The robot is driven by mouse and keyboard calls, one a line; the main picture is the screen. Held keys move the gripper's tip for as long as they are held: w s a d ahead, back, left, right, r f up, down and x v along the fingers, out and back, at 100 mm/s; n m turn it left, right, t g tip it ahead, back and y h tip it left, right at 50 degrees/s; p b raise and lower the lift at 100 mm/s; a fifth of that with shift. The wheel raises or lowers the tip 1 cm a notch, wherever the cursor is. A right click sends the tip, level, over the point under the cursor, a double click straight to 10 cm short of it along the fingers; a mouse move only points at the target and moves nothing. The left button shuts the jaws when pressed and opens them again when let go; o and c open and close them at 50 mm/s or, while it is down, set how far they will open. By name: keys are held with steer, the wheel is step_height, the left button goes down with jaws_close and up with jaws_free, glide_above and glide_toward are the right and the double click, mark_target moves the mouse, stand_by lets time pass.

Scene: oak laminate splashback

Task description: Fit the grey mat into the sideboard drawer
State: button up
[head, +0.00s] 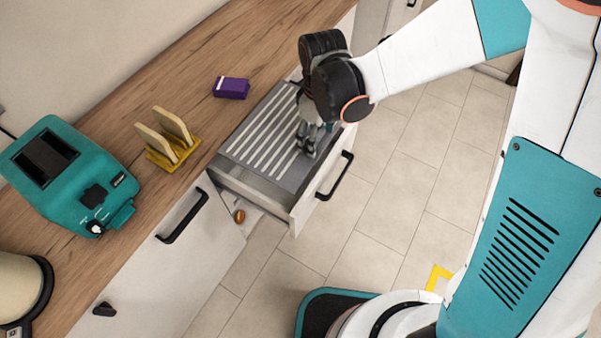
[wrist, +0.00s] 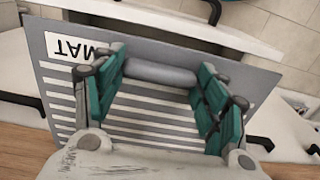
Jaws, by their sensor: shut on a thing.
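The grey mat (head: 240,149), with white stripes, lies over the opening of the pulled-out sideboard drawer (head: 254,191). In the wrist view the mat (wrist: 62,92) carries the word MAT, upside down, and sits at an angle to the drawer front (wrist: 210,29). My gripper (head: 308,145) is above the mat's drawer-front side. Its teal fingers are shut on a grey round bar on the mat (wrist: 158,73). A gap shows at the drawer's near end in the head view.
A purple box (head: 231,88), a yellow stand with wooden pieces (head: 172,138) and a teal appliance (head: 72,176) stand on the wooden worktop. A small orange-brown round thing (head: 239,216) shows below the drawer's near end. Tiled floor (head: 390,200) is clear before the drawer.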

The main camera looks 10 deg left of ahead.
step_height(320, 180, down, 19)
steer(key=b, duration=0.7)
steer(key=shift+w, duration=0.15)
steer(key=shift+r, duration=0.15)
steer(key=o, duration=1.2)
step_height(320, 180, up, 12)
steer(key=p, duration=0.5)
steer(key=shift+r, duration=0.1)
